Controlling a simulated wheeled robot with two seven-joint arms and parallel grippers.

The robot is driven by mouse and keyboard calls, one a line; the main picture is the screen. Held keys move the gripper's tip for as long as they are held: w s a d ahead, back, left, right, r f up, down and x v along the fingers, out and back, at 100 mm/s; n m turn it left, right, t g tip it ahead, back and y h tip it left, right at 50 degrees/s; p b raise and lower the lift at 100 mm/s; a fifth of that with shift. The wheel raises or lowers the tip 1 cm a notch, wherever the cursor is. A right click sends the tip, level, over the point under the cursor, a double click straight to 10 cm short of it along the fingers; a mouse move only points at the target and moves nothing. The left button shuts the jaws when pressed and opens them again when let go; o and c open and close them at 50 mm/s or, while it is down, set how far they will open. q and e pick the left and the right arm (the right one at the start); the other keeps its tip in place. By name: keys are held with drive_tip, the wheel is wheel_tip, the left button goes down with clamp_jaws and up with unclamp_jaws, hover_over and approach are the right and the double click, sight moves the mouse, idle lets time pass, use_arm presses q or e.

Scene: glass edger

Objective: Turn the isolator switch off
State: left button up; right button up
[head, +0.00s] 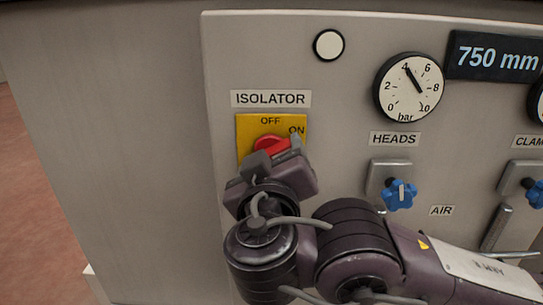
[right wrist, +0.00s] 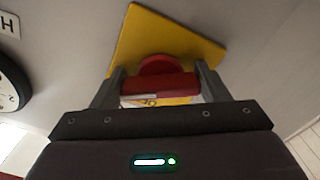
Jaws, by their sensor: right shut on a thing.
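The isolator switch has a red knob (head: 268,144) on a yellow plate (head: 244,125) under the ISOLATOR label, with OFF printed at the top and ON at the upper right. My right gripper (head: 277,153) is at the knob and hides its lower part. In the head view, the visible red bar slants up to the right, towards ON. In the right wrist view, the two fingers of my right gripper (right wrist: 160,86) are shut on the ends of the red bar (right wrist: 160,85), with the yellow plate (right wrist: 180,35) behind. My left gripper is in no view.
A round white button (head: 328,45) and a bar gauge (head: 408,87) are on the panel above and to the right. A blue HEADS knob (head: 400,194) is right of the switch, above my right arm. The panel left of the switch is bare.

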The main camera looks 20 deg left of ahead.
drive_tip(key=shift+f+n+b, duration=0.2)
drive_tip(key=shift+n+b, duration=0.1)
drive_tip(key=shift+b, duration=0.45)
drive_tip(key=n+b, duration=0.1)
drive_tip(key=b, duration=0.2)
drive_tip(key=shift+f+n, duration=0.1)
drive_tip(key=shift+n, duration=0.3)
drive_tip(key=shift+n+b, duration=0.4)
drive_tip(key=n, duration=0.1)
drive_tip(key=n+b, duration=0.1)
drive_tip(key=n, duration=0.1)
drive_tip(key=shift+r+n, duration=0.3)
drive_tip(key=n, duration=0.5)
drive_tip(key=shift+d+r, duration=0.1)
drive_tip(key=shift+r, duration=0.05)
drive_tip(key=o, duration=1)
drive_tip(key=shift+c, duration=0.2)
